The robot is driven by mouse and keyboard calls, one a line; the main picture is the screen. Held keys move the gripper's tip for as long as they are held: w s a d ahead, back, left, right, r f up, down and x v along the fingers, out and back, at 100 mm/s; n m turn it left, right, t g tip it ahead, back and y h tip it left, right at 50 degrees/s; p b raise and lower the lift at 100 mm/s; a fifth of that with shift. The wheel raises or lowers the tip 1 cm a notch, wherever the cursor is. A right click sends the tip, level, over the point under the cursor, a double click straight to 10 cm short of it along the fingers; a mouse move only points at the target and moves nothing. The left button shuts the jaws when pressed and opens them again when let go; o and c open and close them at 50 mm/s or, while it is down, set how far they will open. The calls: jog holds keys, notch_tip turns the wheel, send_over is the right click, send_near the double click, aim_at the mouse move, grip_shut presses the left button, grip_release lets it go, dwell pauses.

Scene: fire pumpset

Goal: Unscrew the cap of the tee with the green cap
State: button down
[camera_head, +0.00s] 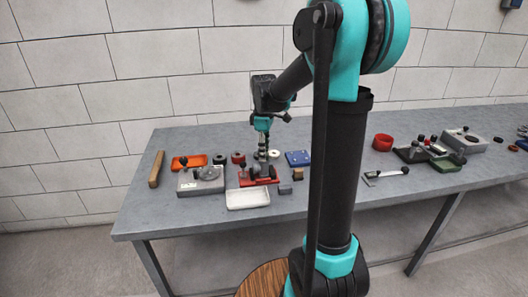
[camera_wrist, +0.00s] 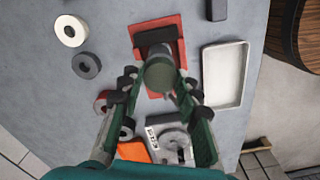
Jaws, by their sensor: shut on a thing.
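In the wrist view, a dull grey-green round cap (camera_wrist: 159,74) sits between my fingertips on a red base (camera_wrist: 141,30) that carries dark fittings. My gripper (camera_wrist: 165,88) is shut on this cap, pointing down at it. In the head view, my gripper (camera_head: 262,154) is over the same red base (camera_head: 275,180) on the table. The tee body under the cap is mostly hidden by the cap and fingers, so I cannot tell how far the cap is threaded.
On the grey table (camera_head: 170,215), a white tray (camera_head: 248,200) lies in front of the red base. A grey fixture (camera_head: 199,186) and orange tray (camera_head: 180,163) are left, a blue plate (camera_head: 298,158) right. Loose rings (camera_wrist: 69,30) lie nearby. A wooden round top (camera_head: 262,281) stands before the table.

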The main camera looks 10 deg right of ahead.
dwell(0.3)
jog(key=n, duration=0.4)
jog(key=shift+n, duration=0.4)
jog(key=n, duration=0.3)
jog(key=shift+r, duration=2.55)
jog(key=shift+s, duration=0.1)
